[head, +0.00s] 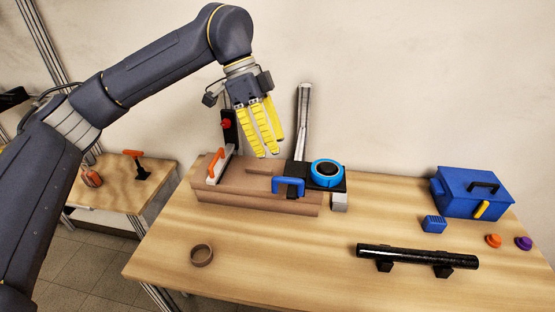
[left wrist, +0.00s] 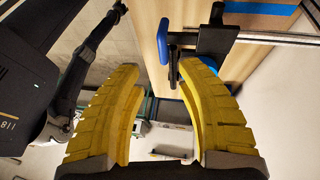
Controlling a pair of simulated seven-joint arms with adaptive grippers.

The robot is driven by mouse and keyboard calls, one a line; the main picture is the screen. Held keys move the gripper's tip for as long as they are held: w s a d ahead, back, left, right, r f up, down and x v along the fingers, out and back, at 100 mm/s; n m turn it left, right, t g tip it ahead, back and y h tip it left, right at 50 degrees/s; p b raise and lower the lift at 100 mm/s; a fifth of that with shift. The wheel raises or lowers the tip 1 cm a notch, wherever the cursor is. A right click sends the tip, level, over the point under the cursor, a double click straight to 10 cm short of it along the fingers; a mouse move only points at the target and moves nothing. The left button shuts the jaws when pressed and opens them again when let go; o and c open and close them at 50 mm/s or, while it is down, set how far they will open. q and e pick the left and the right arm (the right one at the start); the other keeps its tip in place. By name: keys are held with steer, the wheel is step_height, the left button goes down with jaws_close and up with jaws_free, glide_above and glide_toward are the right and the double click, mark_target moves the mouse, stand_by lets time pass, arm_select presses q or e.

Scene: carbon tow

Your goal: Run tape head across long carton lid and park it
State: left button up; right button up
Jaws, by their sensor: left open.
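The long brown carton (head: 240,190) lies on the wooden table, left of centre. At its right part sits the tape head (head: 299,172), a black carriage with a blue handle (head: 288,186) and a blue roll (head: 327,172) beside it. The blue handle also shows in the left wrist view (left wrist: 164,41), beyond the fingertips. My left gripper (head: 268,151) hangs above the carton, up and left of the handle, fingers pointing down. It is open and empty; in the left wrist view (left wrist: 158,75) nothing lies between the yellow fingers. My right gripper is not in view.
A silver rail (head: 303,110) rises behind the carriage. An orange-handled tool (head: 216,165) stands at the carton's left end. A black tube (head: 418,257) on stands, a brown ring (head: 201,255) and a blue toolbox (head: 472,193) are on the table. The front middle is clear.

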arm_select(q)
steer(key=shift+v, duration=1.6)
